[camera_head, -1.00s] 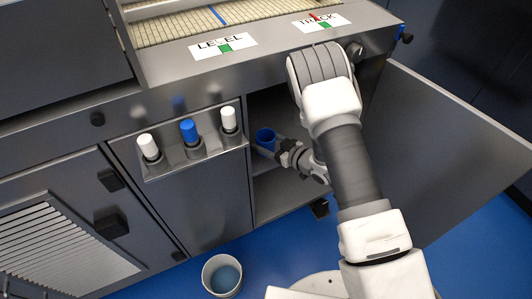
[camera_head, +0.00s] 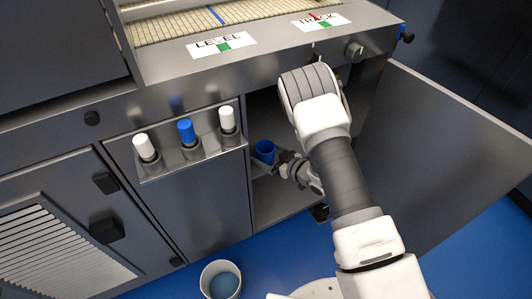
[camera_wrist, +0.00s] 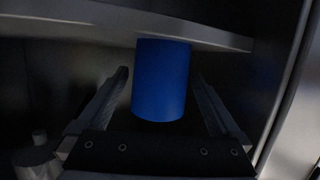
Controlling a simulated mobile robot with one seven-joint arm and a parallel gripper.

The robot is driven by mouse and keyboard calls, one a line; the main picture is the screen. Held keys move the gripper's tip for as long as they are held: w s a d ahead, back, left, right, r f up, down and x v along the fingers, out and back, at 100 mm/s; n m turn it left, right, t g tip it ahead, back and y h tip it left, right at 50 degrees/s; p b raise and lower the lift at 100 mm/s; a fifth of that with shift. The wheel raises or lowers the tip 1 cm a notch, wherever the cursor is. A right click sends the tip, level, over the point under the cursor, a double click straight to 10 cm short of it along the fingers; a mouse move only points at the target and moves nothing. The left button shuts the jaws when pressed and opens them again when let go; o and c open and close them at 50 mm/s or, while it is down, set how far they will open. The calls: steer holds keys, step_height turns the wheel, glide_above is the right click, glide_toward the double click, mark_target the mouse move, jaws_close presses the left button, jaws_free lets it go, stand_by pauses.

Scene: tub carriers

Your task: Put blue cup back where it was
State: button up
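The blue cup (camera_head: 265,150) is upright inside the open cabinet, near the left of the opening. My gripper (camera_head: 268,163) reaches in from the right, level with the cup. In the wrist view the cup (camera_wrist: 161,80) is between my two fingers (camera_wrist: 161,78), near their tips. A narrow dark gap shows on each side, so the fingers look open and do not visibly press on the cup. What lies directly under the cup is hard to make out.
The cabinet door (camera_head: 440,150) stands open at the right. A shelf edge (camera_wrist: 215,38) runs across the wrist view. A bucket (camera_head: 221,280) stands on the blue floor below. A counter (camera_head: 270,55) overhangs the opening.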

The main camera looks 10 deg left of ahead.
steer(key=shift+r, duration=0.1)
steer(key=shift+r, duration=0.25)
steer(key=p+v, duration=0.4)
steer(key=v, duration=0.8)
steer(key=w+d+r+m+t+h, duration=0.2)
steer(key=w+d+r+h, duration=0.4)
steer(key=w+r, duration=0.4)
steer(key=s+d+r+m+h, duration=0.1)
steer(key=d+r+m+h, duration=0.1)
steer(key=d+r, duration=0.35)
steer(key=s+d+r+m+h, duration=0.2)
steer(key=r+h, duration=0.1)
steer(key=r, duration=0.6)
steer(key=s+d+r+m+g+h, duration=0.2)
steer(key=s+d+r+m, duration=0.15)
steer(key=s+r, duration=0.6)
steer(key=s+a+r+m+g, duration=0.1)
steer(key=s+r+m+g, duration=0.1)
steer(key=s, duration=1.6)
steer(key=shift+s+a+g+y, duration=0.15)
steer(key=shift+s+g+y, duration=0.15)
steer(key=shift+s+y, duration=0.1)
